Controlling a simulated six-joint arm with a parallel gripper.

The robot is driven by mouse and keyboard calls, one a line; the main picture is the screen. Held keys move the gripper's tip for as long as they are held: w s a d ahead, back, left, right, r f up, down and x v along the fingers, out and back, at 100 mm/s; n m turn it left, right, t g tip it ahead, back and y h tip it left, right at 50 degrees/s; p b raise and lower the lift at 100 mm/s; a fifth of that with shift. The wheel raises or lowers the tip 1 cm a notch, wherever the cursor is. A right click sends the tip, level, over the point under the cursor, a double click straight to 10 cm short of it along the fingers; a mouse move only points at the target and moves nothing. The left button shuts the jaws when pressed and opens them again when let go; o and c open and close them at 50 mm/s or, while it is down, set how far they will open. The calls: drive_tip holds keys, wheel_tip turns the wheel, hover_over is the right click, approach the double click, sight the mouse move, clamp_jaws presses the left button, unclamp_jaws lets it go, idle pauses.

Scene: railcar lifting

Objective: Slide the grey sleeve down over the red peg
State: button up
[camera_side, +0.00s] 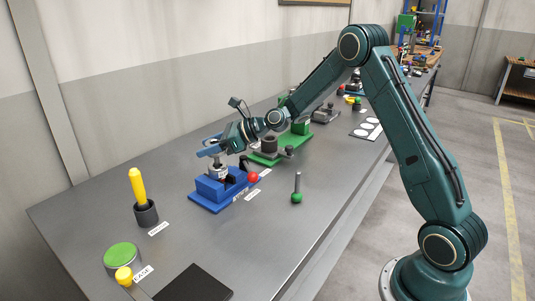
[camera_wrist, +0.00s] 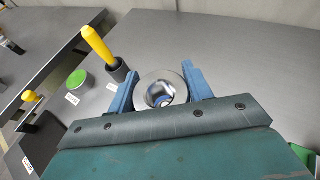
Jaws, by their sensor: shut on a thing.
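My gripper (camera_side: 213,149) is over the blue fixture (camera_side: 212,204), its blue fingers pointing left in the side view. In the wrist view my gripper (camera_wrist: 160,88) has its fingers on both sides of a round, shiny grey metal part (camera_wrist: 144,87), shut on it. The part's middle looks blue and white; I cannot tell whether this is an opening or a reflection. In the side view a grey and white upright piece (camera_side: 219,172) shows below the fingers, at the blue fixture. I cannot tell whether the held part is the sleeve. No red peg is clearly visible.
A red ball (camera_side: 253,177) is at the fixture's right side. A yellow-handled tool stands in a dark cup (camera_side: 147,214) to the left. A green-topped round thing (camera_side: 121,256) and a black mat (camera_side: 194,284) lie nearer. A grey rod with a green ball (camera_side: 297,197) stands right.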

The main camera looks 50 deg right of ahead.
sight(212, 165)
drive_tip(key=shift+f, duration=1.65)
idle(1.5)
drive_tip(key=o, duration=1.2)
drive_tip(key=shift+o, duration=0.2)
drive_tip(key=shift+f, duration=0.1)
drive_tip(key=v, duration=1.4)
